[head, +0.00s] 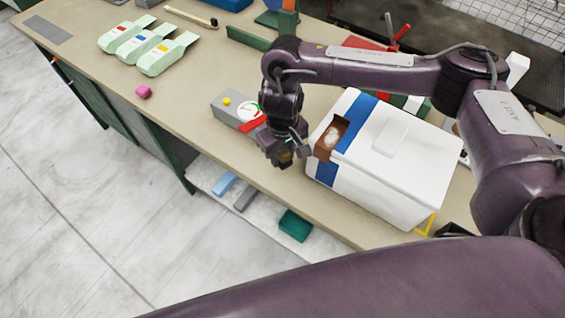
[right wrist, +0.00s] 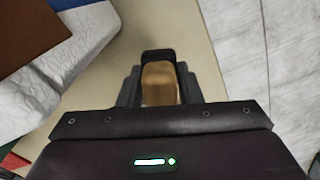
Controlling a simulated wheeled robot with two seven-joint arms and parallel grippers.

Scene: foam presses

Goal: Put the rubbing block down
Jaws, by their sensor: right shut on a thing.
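The rubbing block is a tan, wood-coloured block (right wrist: 159,85) between the fingers of my right gripper (right wrist: 158,92) in the right wrist view. The gripper is shut on it. In the head view my right gripper (head: 284,155) points down near the front edge of the bench (head: 190,100), just left of the white box's brown opening. The block is small and dark there, mostly covered by the gripper. Whether it touches the bench cannot be told. My left gripper is out of view.
A white box (head: 400,155) with blue bands stands right of the gripper. A grey device (head: 228,106) with a dial sits behind it. Blue, grey and green blocks (head: 296,225) lie below the bench edge.

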